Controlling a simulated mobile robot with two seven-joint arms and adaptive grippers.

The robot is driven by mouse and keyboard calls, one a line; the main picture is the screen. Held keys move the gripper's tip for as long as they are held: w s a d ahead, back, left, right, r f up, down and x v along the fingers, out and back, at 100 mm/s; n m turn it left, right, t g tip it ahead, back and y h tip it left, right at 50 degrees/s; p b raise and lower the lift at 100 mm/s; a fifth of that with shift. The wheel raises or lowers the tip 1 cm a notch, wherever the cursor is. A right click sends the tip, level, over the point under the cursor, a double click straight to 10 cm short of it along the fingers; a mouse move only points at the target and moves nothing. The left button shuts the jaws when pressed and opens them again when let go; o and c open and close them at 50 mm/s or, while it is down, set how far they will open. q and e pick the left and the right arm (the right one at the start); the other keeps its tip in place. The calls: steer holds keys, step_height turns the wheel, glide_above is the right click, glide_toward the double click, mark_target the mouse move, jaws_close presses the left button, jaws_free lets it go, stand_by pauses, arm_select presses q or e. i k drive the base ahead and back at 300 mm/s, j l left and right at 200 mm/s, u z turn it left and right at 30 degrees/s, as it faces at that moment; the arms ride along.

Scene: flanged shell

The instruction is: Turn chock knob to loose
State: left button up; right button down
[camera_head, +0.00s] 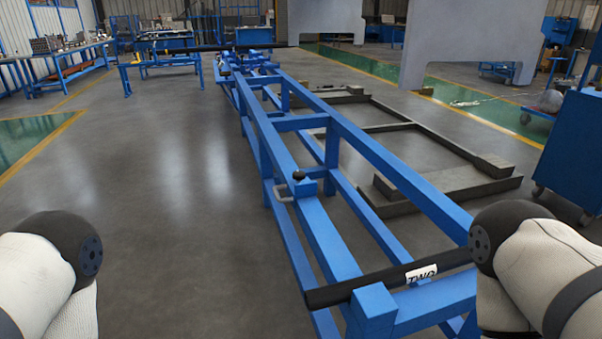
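A long blue steel frame (320,229) runs from the near right away to the back. A small dark round knob (299,176) sits on top of a blue block on its left rail. A grey bracket-like handle (283,194) sticks out just left of it. I cannot tell whether this is the chock knob, or its setting. A black bar (350,288) lies across the near end, with a white label (421,273) reading "TWO". Parts of my two arms show at the lower left and lower right. Neither gripper shows.
Large grey panels hang over the back right. A low dark grey frame (455,180) lies on the floor right of the blue frame. A blue cabinet on wheels (575,150) stands at the right edge. The floor left of the blue frame is clear. Workbenches stand far back left.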

mark_target(298, 176)
steer(key=i+j+z, duration=0.15)
steer(key=j, duration=0.15)
steer(key=i+j+z, duration=0.15)
steer(key=j, duration=0.2)
steer(key=j+z, duration=0.15)
steer(key=j, duration=0.2)
steer(key=i+j+z, duration=0.15)
steer(key=j, duration=0.2)
steer(key=i+j+z, duration=0.45)
steer(key=i+j, duration=0.2)
steer(key=j, duration=0.15)
steer(key=i+j+z, duration=0.25)
steer(key=j, duration=0.25)
